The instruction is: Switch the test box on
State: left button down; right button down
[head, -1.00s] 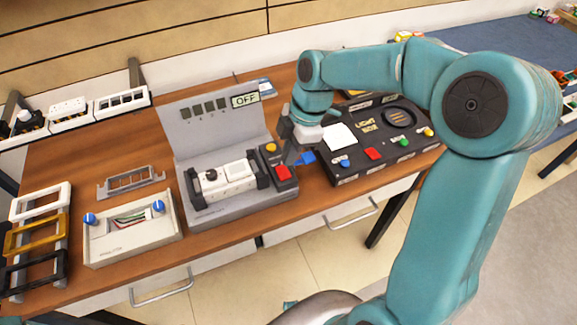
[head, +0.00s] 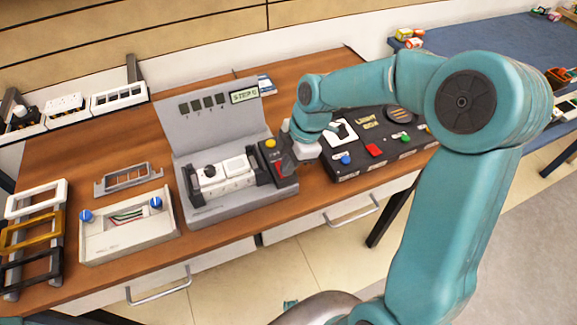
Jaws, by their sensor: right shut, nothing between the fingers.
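The test box (head: 235,203) is a grey unit with an upright back panel on the wooden bench. Its small display (head: 244,95) reads "STEP" and a last character I cannot make out clearly. A white module (head: 222,177) with a black knob sits in its black holder. At its right side are a yellow button (head: 271,143) and a red button (head: 279,170), the red one mostly covered by my gripper. My right gripper (head: 284,165) is shut and empty, its fingertips at the red button; whether they touch it is hidden. My left gripper is out of view.
A black light box (head: 350,173) with coloured buttons stands right of the test box, under my right arm. Left are a white box with blue knobs (head: 128,228), a grey frame (head: 128,179) and a rack of coloured frames (head: 30,234). White modules (head: 66,108) line the back.

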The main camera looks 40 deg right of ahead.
jog(key=shift+f, duration=0.1)
jog(key=shift+w+d+r, duration=0.1)
jog(key=shift+w+r, duration=0.15)
jog(key=shift+w, duration=0.05)
jog(key=shift+w+d+p, duration=0.1)
jog(key=shift+w+p, duration=0.25)
jog(key=shift+w, duration=0.1)
jog(key=shift+r, duration=0.1)
jog(key=shift+s, duration=0.1)
